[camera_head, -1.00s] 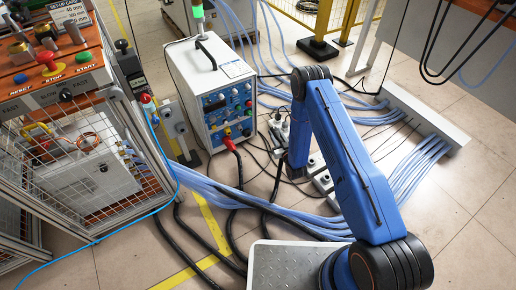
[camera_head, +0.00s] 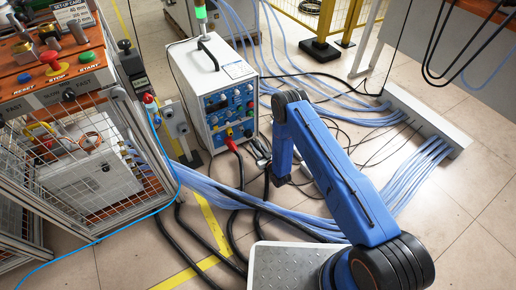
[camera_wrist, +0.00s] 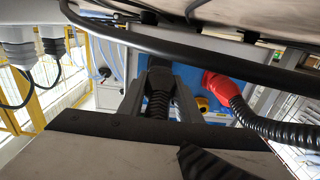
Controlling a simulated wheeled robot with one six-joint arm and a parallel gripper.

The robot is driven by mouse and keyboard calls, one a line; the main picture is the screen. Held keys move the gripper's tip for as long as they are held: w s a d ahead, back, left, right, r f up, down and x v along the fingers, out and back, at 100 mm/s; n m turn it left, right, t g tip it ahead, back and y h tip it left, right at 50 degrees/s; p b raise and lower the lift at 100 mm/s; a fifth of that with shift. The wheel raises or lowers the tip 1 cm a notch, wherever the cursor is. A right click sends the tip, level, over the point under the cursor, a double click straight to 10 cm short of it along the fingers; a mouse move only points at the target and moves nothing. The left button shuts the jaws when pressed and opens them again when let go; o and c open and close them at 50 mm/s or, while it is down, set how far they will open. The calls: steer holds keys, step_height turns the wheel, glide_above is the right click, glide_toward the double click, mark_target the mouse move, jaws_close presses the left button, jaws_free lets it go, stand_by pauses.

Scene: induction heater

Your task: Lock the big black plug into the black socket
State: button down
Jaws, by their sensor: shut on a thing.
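My gripper (camera_wrist: 160,103) is shut on the big black plug (camera_wrist: 158,78), with one finger on each side of its ribbed black body in the wrist view. In the head view my gripper (camera_head: 260,152) is small and partly behind my blue arm, just right of the power unit's (camera_head: 212,95) lower front. The plug points toward the blue front panel (camera_wrist: 195,75). I cannot make out the black socket; the plug and fingers cover that spot. I cannot tell whether the plug touches it.
A red plug (camera_head: 232,146) with a black hose sits in the unit's front beside my gripper; it also shows in the wrist view (camera_wrist: 222,84). Thick black and blue cables (camera_head: 240,196) cross the floor. A wire-mesh cage (camera_head: 85,165) stands left.

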mark_target(253, 140)
steer(key=shift+x, duration=1.55)
steer(key=shift+w+a, duration=0.35)
steer(key=shift+w, duration=0.2)
stand_by(0.9)
steer(key=shift+m, duration=0.8)
steer(key=shift+m, duration=0.9)
steer(key=shift+w+m, duration=0.1)
steer(key=shift+m, duration=0.7)
steer(key=shift+a, duration=0.1)
